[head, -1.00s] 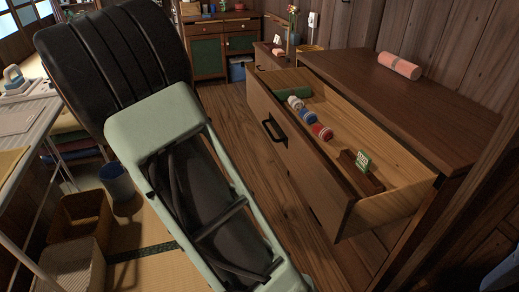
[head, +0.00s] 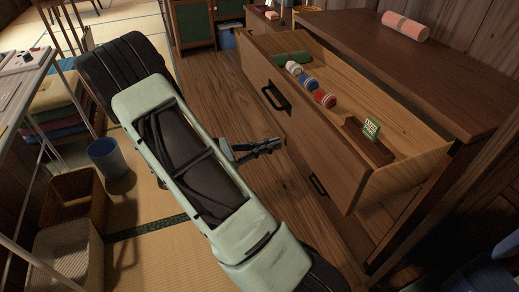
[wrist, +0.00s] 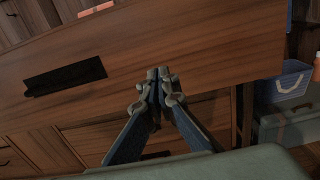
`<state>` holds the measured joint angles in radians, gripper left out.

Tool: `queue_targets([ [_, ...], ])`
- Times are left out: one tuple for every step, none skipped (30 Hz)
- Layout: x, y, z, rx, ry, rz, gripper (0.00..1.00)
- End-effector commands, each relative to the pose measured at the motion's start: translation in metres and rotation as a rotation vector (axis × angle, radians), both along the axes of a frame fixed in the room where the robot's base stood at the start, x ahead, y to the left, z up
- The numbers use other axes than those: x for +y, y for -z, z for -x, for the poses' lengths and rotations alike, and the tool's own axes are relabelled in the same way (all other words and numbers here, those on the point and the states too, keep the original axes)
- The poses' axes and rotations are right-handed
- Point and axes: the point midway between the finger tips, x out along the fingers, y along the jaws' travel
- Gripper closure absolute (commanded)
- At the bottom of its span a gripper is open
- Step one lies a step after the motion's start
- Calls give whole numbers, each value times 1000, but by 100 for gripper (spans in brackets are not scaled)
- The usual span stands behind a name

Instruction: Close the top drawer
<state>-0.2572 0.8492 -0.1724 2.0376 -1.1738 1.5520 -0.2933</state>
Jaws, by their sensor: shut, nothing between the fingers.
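The top drawer (head: 317,150) of the brown wooden dresser (head: 405,65) is pulled well out, with its inside showing. Its black handle (head: 276,96) is on the front face, left of the middle. Inside lie a green roll, several thread spools (head: 308,83) and a small block with a green sign (head: 371,129). My gripper (head: 276,144) is shut and empty, in front of the drawer front and below the handle in the head view. In the wrist view my gripper (wrist: 162,76) points at the drawer front (wrist: 205,55), with the handle (wrist: 64,77) to its left. Contact cannot be told.
A lower drawer with its own handle (head: 318,186) is shut beneath. A pink roll (head: 405,26) lies on the dresser top. Bins and a blue bucket (head: 108,158) stand at left. The wooden floor (head: 215,90) before the dresser is clear.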

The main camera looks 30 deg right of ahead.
Motion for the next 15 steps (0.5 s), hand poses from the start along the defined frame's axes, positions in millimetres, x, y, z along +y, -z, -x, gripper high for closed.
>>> queue_targets([
  [-12,2,4,-1,6,0,100],
  [-18,2,6,-1,5,-1,100],
  [-26,2,8,-2,5,0,100],
  [-32,2,9,-2,5,0,100],
  [-37,2,10,-2,5,0,100],
  [-44,2,12,-2,4,0,100],
  [-49,2,13,-2,5,0,100],
  [-53,2,14,-2,4,0,100],
  [-58,2,15,-3,4,0,100],
  [-62,2,16,-3,4,0,100],
  [-64,2,16,-3,4,-1,100],
  [-67,1,17,-3,2,-1,100],
  [-69,1,17,-3,1,-1,100],
  [-71,1,17,-3,1,-1,100],
  [-73,1,18,-2,2,-1,100],
])
